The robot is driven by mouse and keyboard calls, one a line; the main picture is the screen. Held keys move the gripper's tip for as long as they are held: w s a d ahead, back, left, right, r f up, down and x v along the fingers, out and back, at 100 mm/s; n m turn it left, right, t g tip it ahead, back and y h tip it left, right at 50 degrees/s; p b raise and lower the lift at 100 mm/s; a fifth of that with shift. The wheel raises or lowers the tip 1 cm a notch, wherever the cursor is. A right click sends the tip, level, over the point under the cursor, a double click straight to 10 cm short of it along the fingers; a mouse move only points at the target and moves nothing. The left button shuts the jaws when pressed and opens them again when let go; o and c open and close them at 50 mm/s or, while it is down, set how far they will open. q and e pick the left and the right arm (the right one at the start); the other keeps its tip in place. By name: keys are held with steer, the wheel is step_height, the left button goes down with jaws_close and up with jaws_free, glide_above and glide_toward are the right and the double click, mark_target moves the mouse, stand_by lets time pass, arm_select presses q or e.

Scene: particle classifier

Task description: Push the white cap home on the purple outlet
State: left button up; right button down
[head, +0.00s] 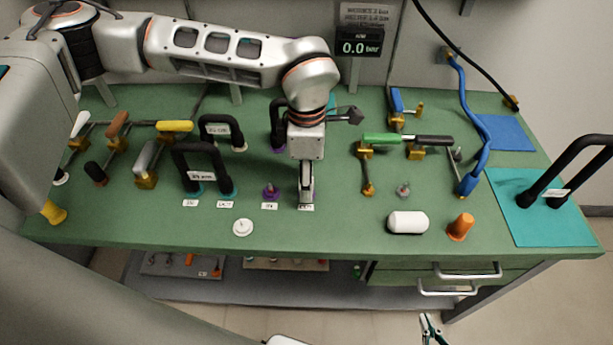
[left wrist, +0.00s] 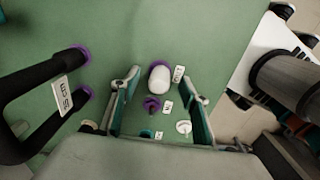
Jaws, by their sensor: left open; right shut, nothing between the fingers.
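The white cap (left wrist: 159,79) sits at the purple outlet (left wrist: 158,65), whose purple rim shows behind it in the left wrist view. I cannot tell how deep the cap is seated. My left gripper (left wrist: 162,78) is open, with one finger on each side of the cap. In the head view my left gripper (head: 306,192) points down at the table and hides most of the cap and outlet. My right gripper (head: 431,328) is shut and empty, low in the picture in front of the bench.
A smaller purple fitting (head: 271,192) and a white disc (head: 243,227) stand close by. Black U-shaped hoses (head: 203,150) are at left. A white capsule (head: 408,223) and an orange cone (head: 461,227) are at right, with coloured valves behind. The front strip of green bench is mostly clear.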

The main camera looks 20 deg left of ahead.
arm_select(q)
step_height(320, 180, up, 12)
stand_by(0.5)
stand_by(0.3)
